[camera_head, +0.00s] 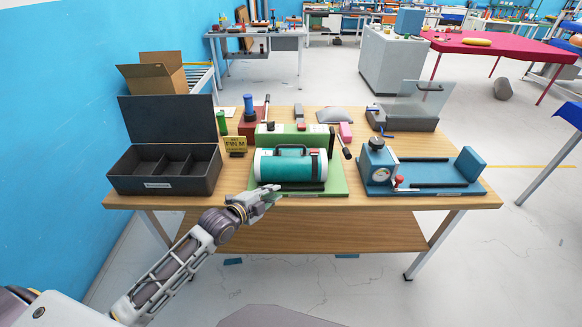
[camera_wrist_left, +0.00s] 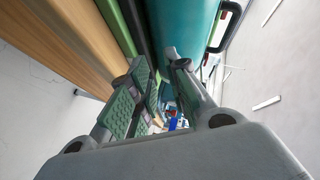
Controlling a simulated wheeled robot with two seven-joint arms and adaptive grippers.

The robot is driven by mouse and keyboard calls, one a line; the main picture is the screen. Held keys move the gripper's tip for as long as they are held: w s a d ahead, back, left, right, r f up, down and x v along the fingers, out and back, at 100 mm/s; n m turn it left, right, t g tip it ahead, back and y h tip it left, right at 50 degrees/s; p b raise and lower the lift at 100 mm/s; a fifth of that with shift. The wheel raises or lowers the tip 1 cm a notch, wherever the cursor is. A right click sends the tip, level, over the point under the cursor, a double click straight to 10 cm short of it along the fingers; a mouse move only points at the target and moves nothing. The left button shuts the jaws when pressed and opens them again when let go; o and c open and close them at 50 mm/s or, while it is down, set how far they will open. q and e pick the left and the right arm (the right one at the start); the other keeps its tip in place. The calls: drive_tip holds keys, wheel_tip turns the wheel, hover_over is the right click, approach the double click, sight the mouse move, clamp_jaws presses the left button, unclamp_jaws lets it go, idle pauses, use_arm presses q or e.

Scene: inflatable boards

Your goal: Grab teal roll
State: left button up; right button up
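The teal roll (camera_head: 289,168), with white end bands and a dark handle, lies across a green stand (camera_head: 334,178) at the middle of the wooden table. My left gripper (camera_head: 268,194) is just in front of the stand's front edge, below and in front of the roll. In the left wrist view the two fingers (camera_wrist_left: 158,75) are apart with nothing seen between them. There the teal roll (camera_wrist_left: 182,25) fills the upper middle beyond the fingertips. I cannot tell if a fingertip touches it. My right gripper is in neither view.
An open black box (camera_head: 165,185) with compartments stands left on the table (camera_head: 240,203). A blue device with a gauge (camera_head: 425,172) stands right. Behind the roll are a red tool (camera_head: 254,122), a pink block (camera_head: 346,131) and a grey machine (camera_head: 405,119).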

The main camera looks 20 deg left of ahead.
sight(289, 147)
use_arm(q)
drive_tip(key=w+a+r+m+t, duration=0.1)
drive_tip(key=r, duration=0.1)
drive_tip(key=w+a+r+m+t+h, duration=0.1)
drive_tip(key=r+m, duration=0.1)
drive_tip(key=r, duration=0.1)
drive_tip(key=w+r+m+t, duration=0.1)
drive_tip(key=w+r, duration=0.1)
drive_tip(key=shift+a+r+m, duration=0.3)
drive_tip(key=shift+a+r, duration=0.1)
drive_tip(key=shift+x, duration=4.05)
drive_tip(key=shift+w+d+r, duration=0.1)
drive_tip(key=shift+d, duration=0.1)
drive_tip(key=shift+x, duration=2.6)
clamp_jaws()
drive_tip(key=shift+r, duration=0.15)
